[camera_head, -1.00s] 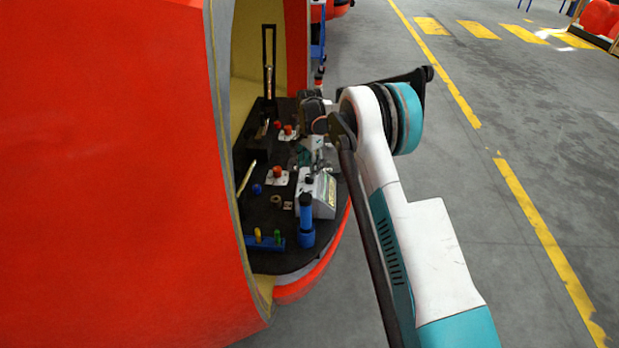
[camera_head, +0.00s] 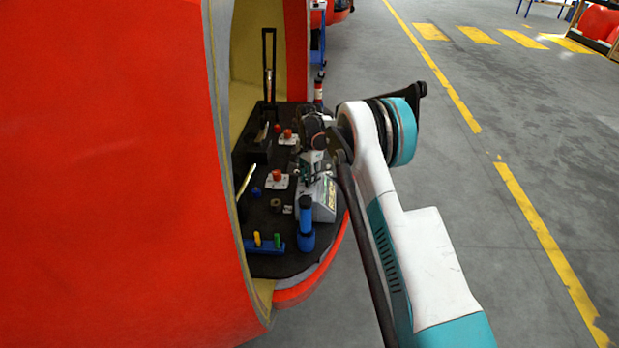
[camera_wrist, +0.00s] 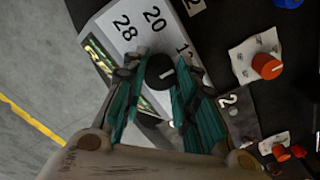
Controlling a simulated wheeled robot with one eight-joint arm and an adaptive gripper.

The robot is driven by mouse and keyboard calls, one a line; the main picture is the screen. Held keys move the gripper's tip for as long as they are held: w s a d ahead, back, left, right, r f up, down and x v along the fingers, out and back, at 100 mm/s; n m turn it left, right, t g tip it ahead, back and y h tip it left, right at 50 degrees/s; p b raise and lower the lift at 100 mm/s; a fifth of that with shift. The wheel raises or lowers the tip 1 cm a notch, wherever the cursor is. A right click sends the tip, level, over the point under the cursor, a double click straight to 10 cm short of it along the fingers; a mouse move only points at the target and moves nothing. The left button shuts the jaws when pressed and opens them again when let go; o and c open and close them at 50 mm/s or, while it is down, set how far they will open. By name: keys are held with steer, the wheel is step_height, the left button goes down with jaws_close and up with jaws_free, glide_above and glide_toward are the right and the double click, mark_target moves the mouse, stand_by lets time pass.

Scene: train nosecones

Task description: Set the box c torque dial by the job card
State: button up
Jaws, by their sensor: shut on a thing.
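A pale box (camera_head: 322,205) stands at the right edge of the dark tabletop in the head view. In the wrist view the white face of the box (camera_wrist: 115,28) carries the numbers 28, 20 and one partly hidden starting with 1. A round black dial knob (camera_wrist: 161,69) with a short white mark sits on that face. My gripper (camera_wrist: 160,80) has its teal fingers on either side of the knob, shut on it. In the head view my gripper (camera_head: 310,170) is over the box, partly hidden by my arm. I cannot read a box letter or make out a job card.
Red knobs on white plates (camera_head: 277,179), a blue knob (camera_head: 256,192), a blue cylinder (camera_head: 306,225) and a blue block with yellow and green pegs (camera_head: 265,246) stand on the tabletop. The orange shell (camera_head: 110,170) bounds the left. The grey floor at right is open.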

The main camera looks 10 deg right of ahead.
steer(key=shift+n, duration=0.4)
steer(key=n, duration=0.3)
steer(key=shift+n, duration=0.4)
steer(key=n, duration=0.9)
steer(key=shift+p, duration=0.3)
steer(key=n, duration=0.4)
steer(key=shift+n, duration=0.3)
steer(key=o, duration=1.1)
steer(key=shift+r, duration=0.1)
